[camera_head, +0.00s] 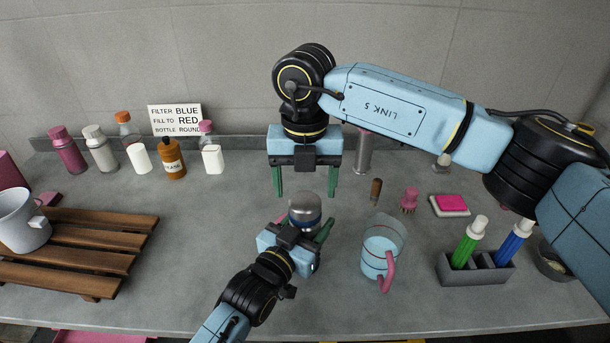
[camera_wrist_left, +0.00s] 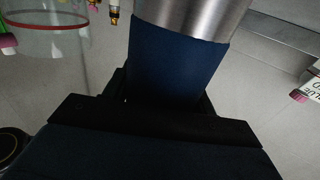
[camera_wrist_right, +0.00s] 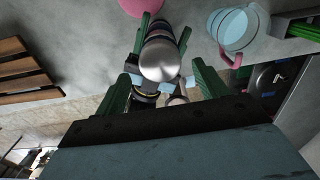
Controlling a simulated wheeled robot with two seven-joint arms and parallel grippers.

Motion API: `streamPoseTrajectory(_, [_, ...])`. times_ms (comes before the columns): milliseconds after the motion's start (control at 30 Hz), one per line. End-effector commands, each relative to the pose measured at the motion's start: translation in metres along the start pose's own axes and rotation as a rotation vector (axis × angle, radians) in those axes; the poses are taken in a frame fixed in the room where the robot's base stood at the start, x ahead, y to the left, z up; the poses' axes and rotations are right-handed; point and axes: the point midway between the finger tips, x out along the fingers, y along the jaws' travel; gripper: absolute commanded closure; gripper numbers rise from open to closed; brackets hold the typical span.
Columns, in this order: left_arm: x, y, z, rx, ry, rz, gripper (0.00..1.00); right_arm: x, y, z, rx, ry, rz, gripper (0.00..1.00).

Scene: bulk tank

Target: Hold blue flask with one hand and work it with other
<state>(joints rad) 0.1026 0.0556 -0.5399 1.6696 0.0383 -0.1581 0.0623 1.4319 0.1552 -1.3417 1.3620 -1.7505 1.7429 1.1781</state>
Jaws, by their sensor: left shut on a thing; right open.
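The blue flask (camera_head: 304,201) stands near the middle of the counter, with a silver domed top and a blue body largely hidden. My left gripper (camera_head: 313,232) is shut around its body. In the left wrist view the blue body (camera_wrist_left: 168,62) fills the jaws, below a silver band. My right gripper (camera_head: 305,182) points down above and slightly behind the flask, its green fingers apart and empty. In the right wrist view the silver dome (camera_wrist_right: 160,61) shows beyond the open right fingers (camera_wrist_right: 161,85), apart from them.
A clear jug (camera_head: 381,252) with a pink handle stands right of the flask. A grey holder (camera_head: 460,271) with green and blue tubes is further right. A slatted wooden rack (camera_head: 75,254) with a white mug (camera_head: 22,220) is at left. Several bottles and a sign (camera_head: 175,119) line the back.

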Motion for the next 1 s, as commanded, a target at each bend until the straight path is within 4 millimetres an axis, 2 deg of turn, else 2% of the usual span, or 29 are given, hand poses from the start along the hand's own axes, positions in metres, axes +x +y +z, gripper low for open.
streamPoseTrajectory(100, [0.000, 0.000, 0.001, 0.000, -0.002, 0.000, 1.00, 0.021, 0.000, 0.000, 0.000, 0.003, 0.000, 0.28])
streamPoseTrajectory(300, [0.000, 0.000, 0.001, 0.000, -0.002, 0.000, 1.00, 0.045, 0.000, 0.000, 0.000, 0.002, 0.000, 0.28])
streamPoseTrajectory(467, [0.000, 0.000, 0.001, 0.000, -0.002, 0.000, 1.00, 0.053, 0.000, 0.000, -0.002, 0.000, 0.000, 0.28])
streamPoseTrajectory(700, [0.000, 0.000, 0.001, 0.000, -0.002, 0.000, 1.00, 0.054, 0.000, 0.000, -0.002, -0.001, 0.000, 0.28])
streamPoseTrajectory(1000, [0.000, 0.000, 0.001, 0.000, -0.002, 0.000, 1.00, 0.054, 0.000, 0.000, -0.002, -0.001, 0.000, 0.66])
